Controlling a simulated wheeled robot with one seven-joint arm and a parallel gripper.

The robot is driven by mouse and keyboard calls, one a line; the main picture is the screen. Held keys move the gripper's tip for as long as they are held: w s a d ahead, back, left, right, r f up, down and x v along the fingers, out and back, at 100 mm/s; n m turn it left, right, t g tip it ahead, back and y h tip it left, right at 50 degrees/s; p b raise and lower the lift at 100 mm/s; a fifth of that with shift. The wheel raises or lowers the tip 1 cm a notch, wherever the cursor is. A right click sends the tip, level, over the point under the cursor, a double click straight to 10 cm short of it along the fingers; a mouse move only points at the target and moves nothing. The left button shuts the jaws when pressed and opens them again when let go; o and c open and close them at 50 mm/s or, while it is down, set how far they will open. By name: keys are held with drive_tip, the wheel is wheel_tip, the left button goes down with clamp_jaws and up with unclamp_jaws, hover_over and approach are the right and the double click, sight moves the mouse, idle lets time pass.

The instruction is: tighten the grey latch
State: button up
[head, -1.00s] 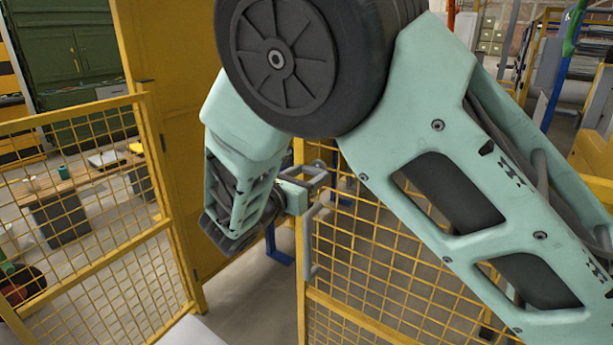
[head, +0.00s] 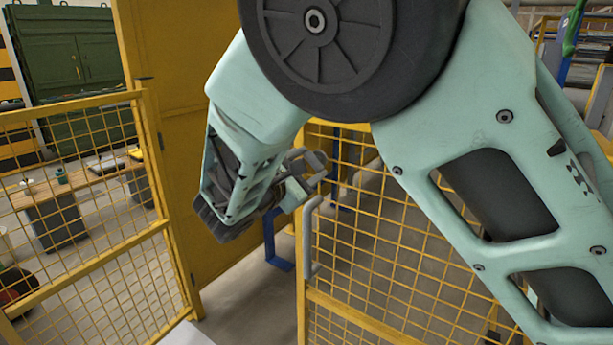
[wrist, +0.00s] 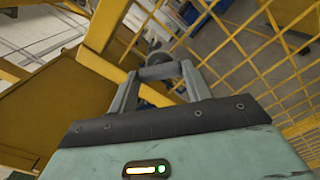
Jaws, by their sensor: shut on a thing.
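The grey latch (head: 307,240) is an upright bar with a bent top on the edge of a yellow mesh gate, in the middle of the head view. The exact contact is small and hard to see.
The yellow mesh gate (head: 365,240) stands right of the latch. Another yellow mesh fence (head: 95,265) is at left, beside a tall yellow panel (head: 190,130). A workbench (head: 75,190) and a green cabinet (head: 65,55) stand behind.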

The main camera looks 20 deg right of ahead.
drive_tip(key=m+b, duration=0.1)
drive_tip(key=m, duration=0.1)
drive_tip(key=m+b, duration=0.1)
drive_tip(key=b, duration=0.1)
drive_tip(key=m+b, duration=0.2)
drive_tip(key=shift+f+m, duration=0.3)
drive_tip(key=m+b, duration=0.3)
drive_tip(key=shift+r+b, duration=0.1)
drive_tip(key=shift+b, duration=0.3)
drive_tip(key=shift+m+b, duration=0.35)
drive_tip(key=shift+m, duration=0.05)
drive_tip(key=shift+r, duration=0.15)
drive_tip(key=o, duration=1)
drive_tip(key=v, duration=1.7)
drive_tip(key=shift+s+a+r, duration=0.1)
drive_tip(key=shift+s+a, duration=0.05)
